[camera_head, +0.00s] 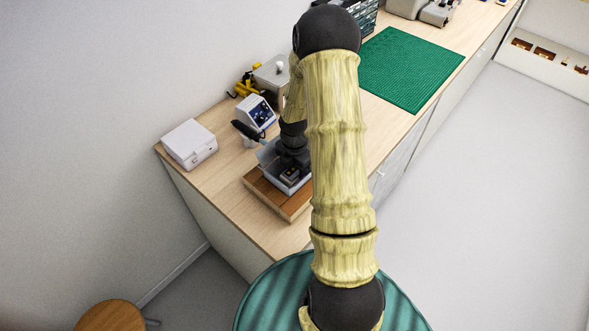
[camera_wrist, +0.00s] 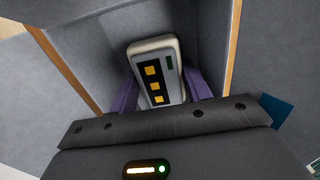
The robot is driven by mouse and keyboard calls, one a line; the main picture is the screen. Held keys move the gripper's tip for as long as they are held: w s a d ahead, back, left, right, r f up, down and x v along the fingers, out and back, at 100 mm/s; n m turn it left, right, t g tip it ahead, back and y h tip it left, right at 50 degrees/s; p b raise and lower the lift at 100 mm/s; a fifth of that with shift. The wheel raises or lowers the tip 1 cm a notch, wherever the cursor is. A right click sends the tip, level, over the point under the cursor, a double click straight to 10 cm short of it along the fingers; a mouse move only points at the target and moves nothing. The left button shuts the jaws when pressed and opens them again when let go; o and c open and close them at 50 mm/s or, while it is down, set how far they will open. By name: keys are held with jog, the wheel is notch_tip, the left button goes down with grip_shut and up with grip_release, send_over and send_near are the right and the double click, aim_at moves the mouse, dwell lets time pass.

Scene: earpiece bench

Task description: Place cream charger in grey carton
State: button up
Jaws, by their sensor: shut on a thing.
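The cream charger (camera_wrist: 141,50) has a dark front panel with orange squares. In the wrist view it sits between the purple fingers of my gripper (camera_wrist: 159,86), which is shut on it. The grey carton (camera_wrist: 98,45) surrounds the charger in that view, with grey walls and orange-brown edges on both sides. In the head view the carton (camera_head: 266,154) stands on a wooden board, and my gripper (camera_head: 290,165) reaches down into it. The arm hides part of the carton. I cannot tell whether the charger touches the carton's floor.
The wooden board (camera_head: 262,190) lies on the bench. A white box (camera_head: 189,144), a device with a dark screen (camera_head: 257,112) and a yellow item (camera_head: 246,82) stand left of and behind the carton. A green mat (camera_head: 410,68) lies further along the bench.

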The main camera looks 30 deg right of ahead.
aim_at(294, 170)
jog(key=shift+f, duration=0.15)
jog(key=o, duration=0.8)
jog(key=shift+o, duration=0.2)
notch_tip(294, 170, up, 12)
jog(key=b, duration=0.1)
jog(key=shift+r, duration=0.2)
jog(key=shift+a, duration=0.1)
